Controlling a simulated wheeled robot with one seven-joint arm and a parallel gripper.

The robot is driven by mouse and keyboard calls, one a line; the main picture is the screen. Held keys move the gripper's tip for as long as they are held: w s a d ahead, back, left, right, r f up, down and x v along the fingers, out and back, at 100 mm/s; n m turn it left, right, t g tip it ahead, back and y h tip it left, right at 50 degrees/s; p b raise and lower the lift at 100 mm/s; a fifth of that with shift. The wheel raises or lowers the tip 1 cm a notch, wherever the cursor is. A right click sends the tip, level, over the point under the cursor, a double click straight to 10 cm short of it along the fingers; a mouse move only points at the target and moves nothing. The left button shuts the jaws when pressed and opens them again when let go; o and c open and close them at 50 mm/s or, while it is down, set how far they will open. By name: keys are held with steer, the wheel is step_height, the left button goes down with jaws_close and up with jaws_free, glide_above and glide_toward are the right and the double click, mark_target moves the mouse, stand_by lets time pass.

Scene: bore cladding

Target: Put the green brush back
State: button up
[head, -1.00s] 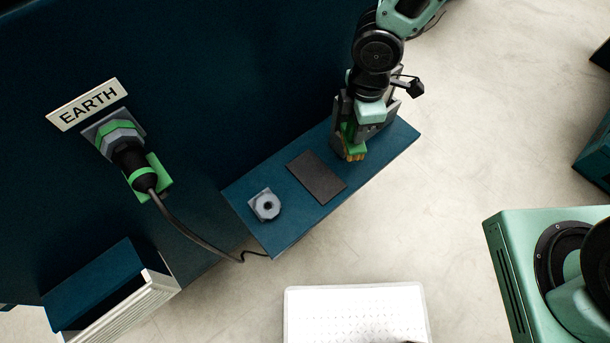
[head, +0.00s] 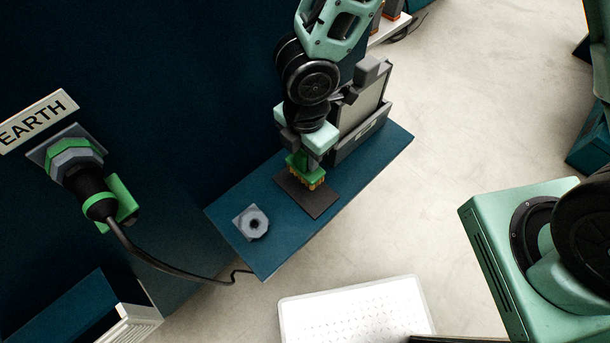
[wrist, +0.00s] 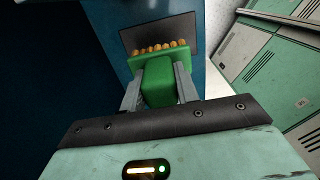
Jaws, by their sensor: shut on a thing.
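The green brush (head: 303,164) has a green block body and orange-tan bristles that point down. My gripper (head: 309,156) is shut on its body. The brush is over the rear part of a dark flat pad (head: 322,203) on the blue shelf (head: 270,259). I cannot tell whether the bristles touch the pad. In the wrist view, the brush (wrist: 158,82) sits between both fingers, with its bristle row over the dark pad (wrist: 182,30).
A grey upright box-like holder (head: 347,149) stands on the shelf right of my gripper. A grey hexagonal fitting (head: 251,223) sits on the left end. A cabled plug (head: 93,195) is below the EARTH sign (head: 38,120). A white perforated board (head: 350,310) is in front.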

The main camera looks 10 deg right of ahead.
mark_target(306, 172)
step_height(306, 172, down, 7)
steer(key=shift+r+b, duration=0.2)
steer(key=shift+b, duration=0.35)
steer(key=o, duration=1.1)
steer(key=shift+f, duration=0.1)
steer(key=shift+f, duration=0.15)
step_height(306, 172, up, 18)
steer(key=p, duration=0.2)
steer(key=shift+w+a+f+p, duration=0.15)
steer(key=shift+f+p, duration=0.05)
steer(key=shift+p, duration=0.2)
steer(key=s+d+r+m, duration=0.8)
steer(key=s+r+m, duration=0.2)
steer(key=m, duration=0.7)
steer(key=shift+s+d+y, duration=0.2)
steer(key=shift+s+y, duration=0.1)
steer(key=shift+s, duration=0.4)
